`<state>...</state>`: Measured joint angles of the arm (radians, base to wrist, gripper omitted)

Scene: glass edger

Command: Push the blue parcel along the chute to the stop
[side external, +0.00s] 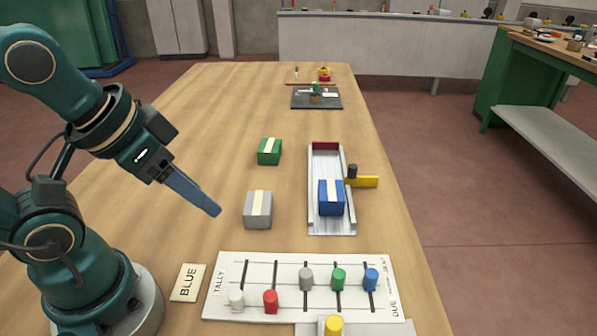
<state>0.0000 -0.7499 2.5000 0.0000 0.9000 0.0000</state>
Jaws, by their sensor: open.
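The blue parcel (331,198) has a cream strip on top and sits inside the pale metal chute (326,165), in its nearer half. The dark red stop (325,146) closes the chute's far end, with bare chute floor between it and the parcel. A yellow lever (364,181) with a dark knob sits at the chute's right wall, beside the parcel; I cannot tell whether it reaches into the chute. My gripper (214,209) is open and empty, left of the grey parcel and apart from the chute. Its fingers overlap in this view.
A grey parcel (258,210) stands between my gripper and the chute; a green parcel (269,151) is farther back. A tally board (258,309) with coloured pegs and a BLUE card (188,283) lie in front. The table's left middle is clear.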

